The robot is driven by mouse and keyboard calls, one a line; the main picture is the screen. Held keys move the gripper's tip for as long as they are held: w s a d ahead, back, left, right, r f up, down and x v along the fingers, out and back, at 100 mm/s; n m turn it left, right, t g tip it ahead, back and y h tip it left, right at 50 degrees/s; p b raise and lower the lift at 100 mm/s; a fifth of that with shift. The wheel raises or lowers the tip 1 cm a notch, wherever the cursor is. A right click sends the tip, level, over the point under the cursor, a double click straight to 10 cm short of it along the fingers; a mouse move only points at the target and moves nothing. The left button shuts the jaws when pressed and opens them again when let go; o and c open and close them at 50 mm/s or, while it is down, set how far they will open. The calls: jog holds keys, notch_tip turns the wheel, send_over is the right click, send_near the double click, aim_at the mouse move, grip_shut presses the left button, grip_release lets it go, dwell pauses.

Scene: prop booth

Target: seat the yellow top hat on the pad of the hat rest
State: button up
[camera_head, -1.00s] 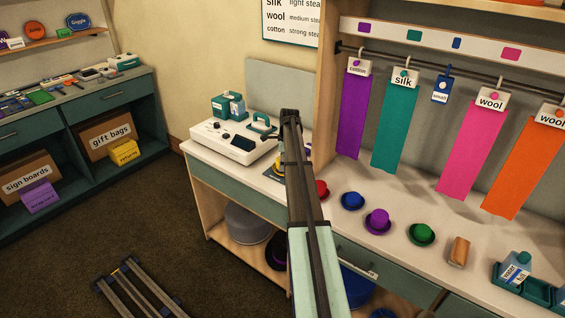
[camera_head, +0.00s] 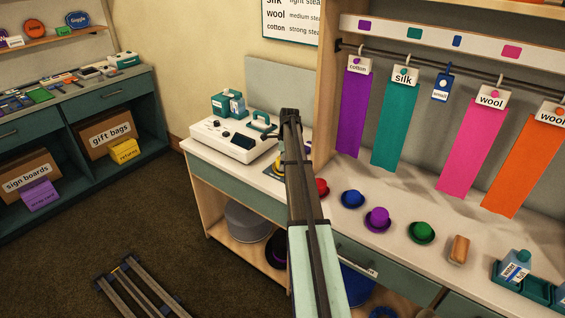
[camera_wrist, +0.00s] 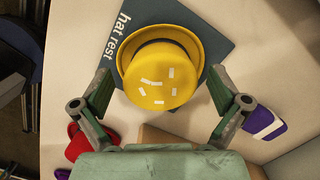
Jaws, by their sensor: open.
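The yellow top hat (camera_wrist: 160,75) is in the middle of the wrist view, crown facing the camera, with white marks on top. It overlaps the dark blue-grey board of the hat rest (camera_wrist: 122,16), which is lettered "hat rest". The hat hides the pad, and I cannot tell whether its brim sits flat on it. My gripper (camera_wrist: 160,79) is open, one finger on each side of the hat, with gaps showing beside the crown. In the head view my arm hides most of the hat; a yellow sliver (camera_head: 279,166) shows left of it.
A red hat (camera_head: 320,188) is near the hat rest, then blue (camera_head: 353,199), purple (camera_head: 377,220) and green (camera_head: 422,232) hats along the counter. A white machine (camera_head: 232,141) stands behind left. A purple, white-labelled item (camera_wrist: 264,122) lies right in the wrist view.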

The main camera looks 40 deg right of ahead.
jog(key=shift+r, duration=0.1)
notch_tip(320, 180, up, 12)
jog(key=s+d, duration=0.1)
dwell(0.4)
jog(key=shift+f, duration=0.2)
